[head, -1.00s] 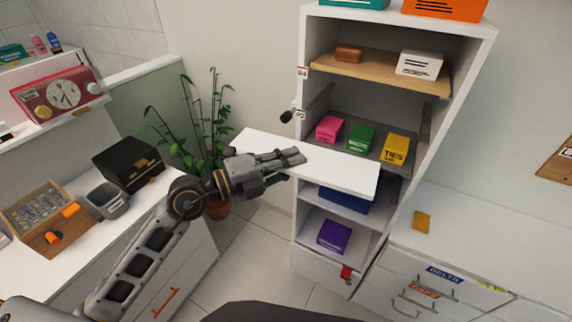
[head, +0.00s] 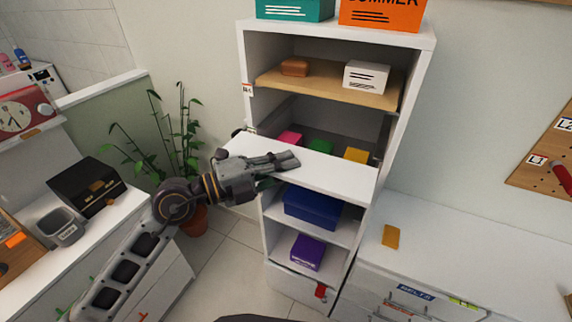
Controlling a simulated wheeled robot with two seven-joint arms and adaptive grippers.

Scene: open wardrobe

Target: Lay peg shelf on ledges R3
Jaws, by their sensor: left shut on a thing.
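My left gripper (head: 285,161) is shut on the white peg shelf (head: 330,176), a flat board held roughly level at the front of the open wardrobe (head: 421,70). I cannot tell whether the board touches the wardrobe. The R3 label and its ledges cannot be made out. My right gripper is not in view.
Below the board are a blue box (head: 312,206) and a purple box (head: 308,252). A wooden shelf (head: 330,85) above holds a brown and a white box. A potted plant (head: 190,150) stands left of the wardrobe; a white counter (head: 470,250) is at right.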

